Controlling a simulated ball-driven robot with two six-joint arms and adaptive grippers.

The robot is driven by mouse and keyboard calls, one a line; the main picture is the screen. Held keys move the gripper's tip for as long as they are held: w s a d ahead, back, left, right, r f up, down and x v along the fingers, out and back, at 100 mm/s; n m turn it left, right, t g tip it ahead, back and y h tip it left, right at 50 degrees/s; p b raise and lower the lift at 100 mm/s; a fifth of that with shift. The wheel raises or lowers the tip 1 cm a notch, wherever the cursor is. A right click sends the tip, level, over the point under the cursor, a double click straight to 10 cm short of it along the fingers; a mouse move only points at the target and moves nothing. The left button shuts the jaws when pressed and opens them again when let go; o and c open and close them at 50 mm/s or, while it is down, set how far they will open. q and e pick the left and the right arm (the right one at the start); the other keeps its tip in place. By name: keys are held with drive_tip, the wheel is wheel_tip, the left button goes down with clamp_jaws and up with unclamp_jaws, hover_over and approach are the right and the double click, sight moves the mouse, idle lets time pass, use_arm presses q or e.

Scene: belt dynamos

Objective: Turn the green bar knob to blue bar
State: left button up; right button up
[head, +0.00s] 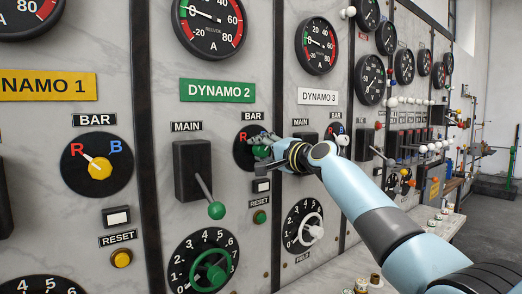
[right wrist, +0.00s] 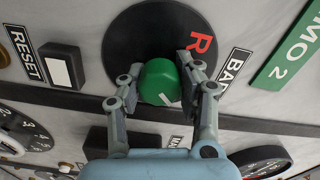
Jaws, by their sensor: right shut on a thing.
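The green bar knob (right wrist: 158,82) sits on a round black dial (right wrist: 135,40) with a red R at its upper right. My right gripper (right wrist: 160,88) is shut on this knob, one finger on each side. The white mark on the knob points down and to the right in the right wrist view, away from the R. The blue letter is hidden there. In the head view the green knob (head: 261,151) and its dial (head: 240,150) are under the Dynamo 2 sign, partly covered by my right gripper (head: 262,146). My left gripper is not in view.
A green-tipped lever (head: 216,210) sticks out left of the dial. A reset button (head: 260,216) and a green wheel (head: 210,271) are below. Dynamo 1's yellow knob (head: 99,167) points to R. Dynamo 3's controls lie close behind my right arm.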

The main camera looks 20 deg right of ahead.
drive_tip(key=o, duration=1.2)
drive_tip(key=shift+d, duration=0.1)
drive_tip(key=shift+s, duration=0.15)
drive_tip(key=v, duration=1.1)
drive_tip(key=shift+s+d, duration=0.1)
drive_tip(key=shift+s, duration=0.3)
drive_tip(key=shift+f, duration=0.1)
